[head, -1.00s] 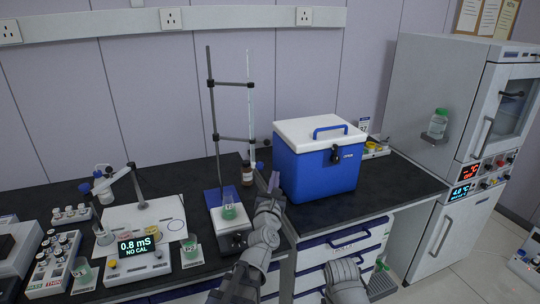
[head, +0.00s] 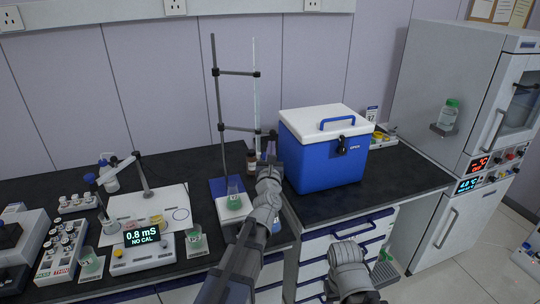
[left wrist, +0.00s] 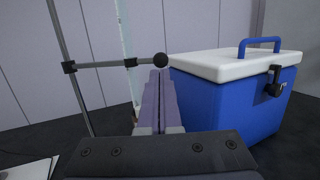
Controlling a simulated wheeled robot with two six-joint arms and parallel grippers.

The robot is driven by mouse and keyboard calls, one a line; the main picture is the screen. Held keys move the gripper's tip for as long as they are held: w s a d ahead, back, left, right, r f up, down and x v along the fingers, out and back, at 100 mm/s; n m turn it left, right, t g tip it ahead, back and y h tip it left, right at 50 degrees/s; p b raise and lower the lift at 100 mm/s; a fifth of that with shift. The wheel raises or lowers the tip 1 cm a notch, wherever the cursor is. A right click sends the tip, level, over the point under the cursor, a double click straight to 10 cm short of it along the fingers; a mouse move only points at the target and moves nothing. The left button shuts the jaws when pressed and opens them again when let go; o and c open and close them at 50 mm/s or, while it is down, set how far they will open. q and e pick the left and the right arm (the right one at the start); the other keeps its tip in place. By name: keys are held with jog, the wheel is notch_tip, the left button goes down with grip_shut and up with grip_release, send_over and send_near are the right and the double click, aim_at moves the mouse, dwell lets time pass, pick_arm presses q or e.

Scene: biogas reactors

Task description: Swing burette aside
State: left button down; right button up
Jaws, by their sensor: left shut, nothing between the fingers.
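The burette (head: 255,85) is a thin clear upright tube, held by two dark clamp arms on a retort stand (head: 217,100) with a blue base. It also shows in the left wrist view (left wrist: 124,35), left of my fingers. A beaker of green liquid (head: 233,196) stands on a white plate by the stand. My left gripper (head: 272,160) is shut and empty, at the lower clamp's height. In the left wrist view its fingertips (left wrist: 158,78) are close to a round dark knob (left wrist: 160,60) on the clamp arm; contact cannot be told.
A blue cooler with a white lid (head: 325,155) stands close on the right of my left gripper. A brown bottle (head: 251,162) is behind the stand. A conductivity meter (head: 140,250) and vial racks (head: 60,250) fill the left bench.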

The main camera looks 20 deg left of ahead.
aim_at(272, 135)
pick_arm(q)
jog(key=shift+x, duration=1.65)
jog(key=shift+w+d+r, duration=0.1)
jog(key=shift+w+d, duration=0.05)
jog(key=shift+w, duration=0.95)
jog(key=d+b+v, duration=0.1)
jog(key=b+v, duration=0.1)
jog(key=v, duration=1.2)
jog(key=shift+d, duration=0.15)
